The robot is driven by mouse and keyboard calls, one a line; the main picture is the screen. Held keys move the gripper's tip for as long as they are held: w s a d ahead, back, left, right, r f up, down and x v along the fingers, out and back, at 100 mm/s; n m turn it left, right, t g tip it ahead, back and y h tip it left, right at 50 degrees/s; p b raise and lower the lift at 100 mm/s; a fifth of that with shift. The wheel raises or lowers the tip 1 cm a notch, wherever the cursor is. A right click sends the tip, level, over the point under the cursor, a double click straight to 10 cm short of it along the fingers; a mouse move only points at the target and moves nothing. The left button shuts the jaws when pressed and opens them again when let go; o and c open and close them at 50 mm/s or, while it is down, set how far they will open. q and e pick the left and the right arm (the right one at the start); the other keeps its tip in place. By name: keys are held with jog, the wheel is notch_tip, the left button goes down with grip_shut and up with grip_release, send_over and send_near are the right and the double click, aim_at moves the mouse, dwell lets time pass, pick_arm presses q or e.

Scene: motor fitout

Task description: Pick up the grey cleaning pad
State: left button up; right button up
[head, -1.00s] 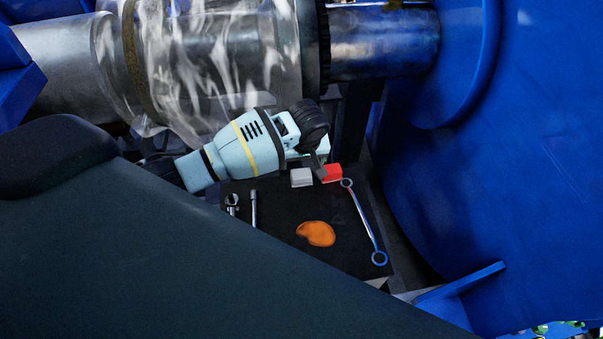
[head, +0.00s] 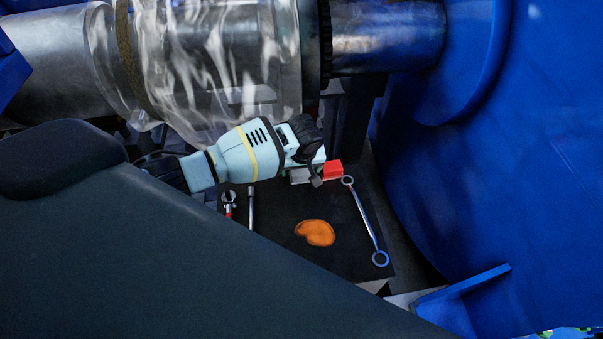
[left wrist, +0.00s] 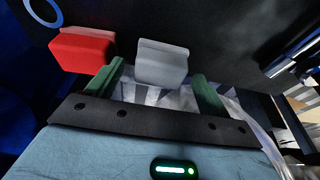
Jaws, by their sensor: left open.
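The grey cleaning pad (head: 299,175) lies on the dark tray (head: 285,265), just left of a red block. In the head view, my left gripper (head: 313,174) is right over the pad and partly hides it. In the left wrist view, the grey pad (left wrist: 162,63) shows between and just beyond the two green fingers of my open left gripper (left wrist: 158,72). I cannot tell whether the fingers reach down around it. My right gripper is not in view.
The red block (head: 333,169) sits close beside the pad. A ring wrench (head: 366,222), an orange patch (head: 316,232) and slim tools (head: 251,208) lie on the tray. A large blue wall (head: 480,190) stands right; a metal shaft (head: 385,40) runs above.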

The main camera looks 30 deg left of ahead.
aim_at(301, 173)
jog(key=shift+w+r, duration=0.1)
pick_arm(q)
jog(key=c, duration=1.1)
jog(key=shift+r, duration=0.1)
